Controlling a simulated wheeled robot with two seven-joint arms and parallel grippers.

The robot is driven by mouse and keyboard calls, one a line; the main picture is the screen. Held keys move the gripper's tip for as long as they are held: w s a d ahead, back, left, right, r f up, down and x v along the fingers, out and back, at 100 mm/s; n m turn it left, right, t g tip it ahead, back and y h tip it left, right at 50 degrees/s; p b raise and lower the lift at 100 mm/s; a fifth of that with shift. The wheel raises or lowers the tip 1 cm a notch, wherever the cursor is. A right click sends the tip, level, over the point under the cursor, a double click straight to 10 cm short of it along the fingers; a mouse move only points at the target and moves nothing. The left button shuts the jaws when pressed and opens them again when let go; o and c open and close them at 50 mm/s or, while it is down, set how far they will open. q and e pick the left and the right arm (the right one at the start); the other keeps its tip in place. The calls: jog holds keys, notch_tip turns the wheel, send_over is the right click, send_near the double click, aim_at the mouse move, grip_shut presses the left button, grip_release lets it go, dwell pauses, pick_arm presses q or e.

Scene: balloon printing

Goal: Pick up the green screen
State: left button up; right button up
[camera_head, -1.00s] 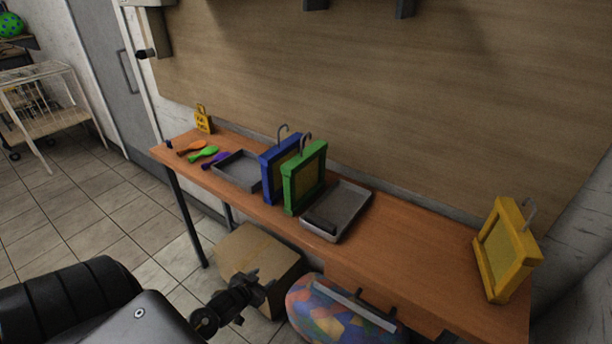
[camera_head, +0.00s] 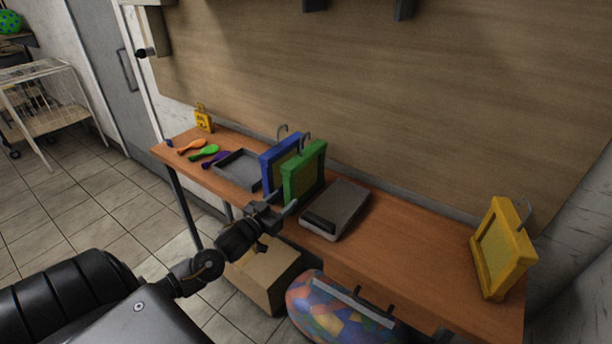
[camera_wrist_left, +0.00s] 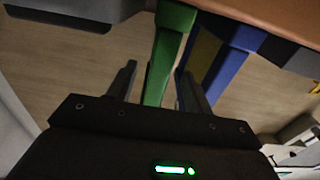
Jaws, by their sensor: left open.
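The green screen (camera_head: 318,161), a green frame with a hook on top, stands upright on the table close beside the blue screen. My left gripper (camera_head: 283,207) is at the table's front edge, at the near lower side of the green screen. In the left wrist view, the green screen's edge (camera_wrist_left: 168,52) shows between the two open fingers of my left gripper (camera_wrist_left: 157,85). One finger is close to the gap between green and blue. I cannot tell whether either finger touches. My right gripper is not in view.
The blue screen (camera_head: 268,173) is tight on the left. A grey tray (camera_head: 350,207) with a dark bar lies right of the green screen, another tray (camera_head: 232,165) to the left. The yellow screen (camera_head: 502,250) stands far right. A cardboard box (camera_head: 268,280) sits below.

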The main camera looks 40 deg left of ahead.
aim_at(293, 191)
pick_arm(q)
jog(key=shift+w, duration=0.35)
jog(key=shift+r, duration=0.1)
jog(key=w+p, duration=0.2)
jog(key=w, duration=0.2)
jog(key=shift+w+a, duration=0.15)
jog(key=shift+w, duration=0.45)
jog(key=shift+s, duration=0.1)
grip_shut()
